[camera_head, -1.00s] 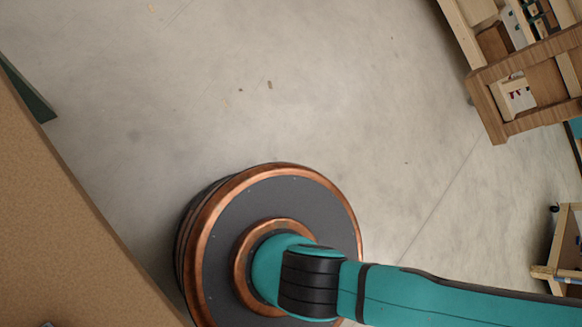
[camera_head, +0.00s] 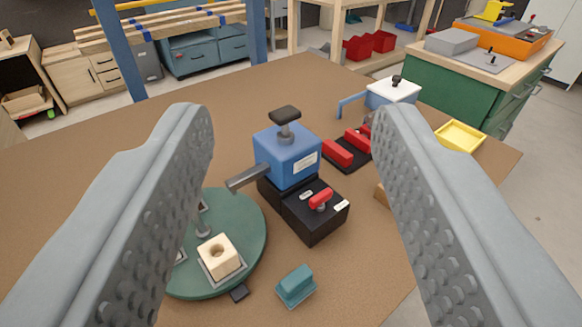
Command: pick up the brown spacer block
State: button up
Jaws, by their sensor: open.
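My gripper (camera_head: 294,118) is open and empty, its two grey fingers spread wide above the brown table (camera_head: 300,85). A small brown block (camera_head: 381,195) shows just left of the right finger, on the table. The finger hides most of it, so its full shape cannot be seen. It may be the brown spacer block. No other brown block stands out in this view.
A blue box on a black base (camera_head: 287,155) stands between the fingers. A green round plate (camera_head: 240,205) holds a cream block (camera_head: 220,257). A teal block (camera_head: 296,286) lies in front. Red pieces (camera_head: 337,152) and a yellow tray (camera_head: 460,136) are at right.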

jog(key=shift+o, duration=0.5)
jog(key=shift+w, duration=0.1)
jog(key=w+d+f+n+g, duration=0.4)
jog(key=w+d+f+g, duration=0.2)
jog(key=w+d+g, duration=0.45)
jog(key=w+d+f+n+g, duration=0.45)
jog(key=w+d+g, duration=0.25)
jog(key=w, duration=0.7)
jog(key=shift+m, duration=0.45)
notch_tip(320, 180, down, 13)
jog(key=shift+s+a+r, duration=0.1)
jog(key=shift+a, duration=0.05)
jog(key=shift+w+f, duration=0.2)
jog(key=shift+f, duration=2.45)
jog(key=c, duration=1.1)
jog(key=shift+r, duration=0.1)
jog(key=shift+c, duration=0.2)
